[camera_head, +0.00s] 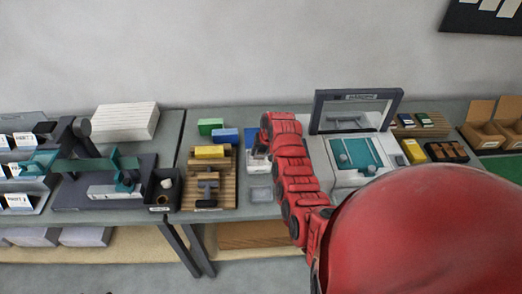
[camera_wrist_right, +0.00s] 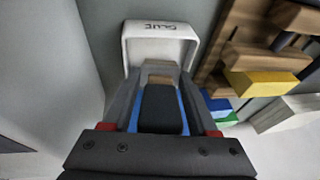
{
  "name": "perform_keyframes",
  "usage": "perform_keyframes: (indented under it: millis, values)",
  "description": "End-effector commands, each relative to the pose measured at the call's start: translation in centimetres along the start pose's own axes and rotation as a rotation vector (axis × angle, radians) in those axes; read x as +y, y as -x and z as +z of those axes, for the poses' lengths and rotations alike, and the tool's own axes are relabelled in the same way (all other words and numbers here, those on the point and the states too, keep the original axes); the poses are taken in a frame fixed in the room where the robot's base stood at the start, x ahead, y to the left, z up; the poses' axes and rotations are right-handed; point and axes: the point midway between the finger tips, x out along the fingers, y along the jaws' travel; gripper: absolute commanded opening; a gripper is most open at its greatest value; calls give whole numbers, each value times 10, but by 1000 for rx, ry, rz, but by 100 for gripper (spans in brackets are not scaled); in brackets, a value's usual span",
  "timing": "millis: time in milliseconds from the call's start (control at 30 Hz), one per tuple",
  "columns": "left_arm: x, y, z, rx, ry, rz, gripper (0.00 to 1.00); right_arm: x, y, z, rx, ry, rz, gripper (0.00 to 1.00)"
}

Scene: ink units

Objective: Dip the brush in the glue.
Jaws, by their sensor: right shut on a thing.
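The white glue container (camera_wrist_right: 160,32), marked GLUE, stands ahead of my right gripper in the right wrist view. In the head view a small white box (camera_head: 256,164), likely the same container, shows left of my red arm. My right gripper (camera_wrist_right: 160,90) is shut on the brush (camera_wrist_right: 163,108). The brush has a dark handle and a brown tip (camera_wrist_right: 160,80) that points at the container and overlaps its near side. I cannot tell whether the tip is inside or touches the glue. My left gripper is out of view.
A wooden rack (camera_head: 228,190) with dark tools and a yellow block (camera_head: 210,152) is left of the container. Green (camera_head: 210,126) and blue (camera_head: 226,135) blocks lie behind. A grey dish (camera_head: 261,194) sits in front. A framed press (camera_head: 338,150) stands right of my arm.

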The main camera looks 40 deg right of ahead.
Motion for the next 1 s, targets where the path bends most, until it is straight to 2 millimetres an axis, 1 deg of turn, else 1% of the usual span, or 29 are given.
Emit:
perform_keyframes:
  millis: [533,1000]
  values:
    - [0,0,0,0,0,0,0,0,0,0,0,0,0,4]
    - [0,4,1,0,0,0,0,1,-5,1,1,0,0,4]
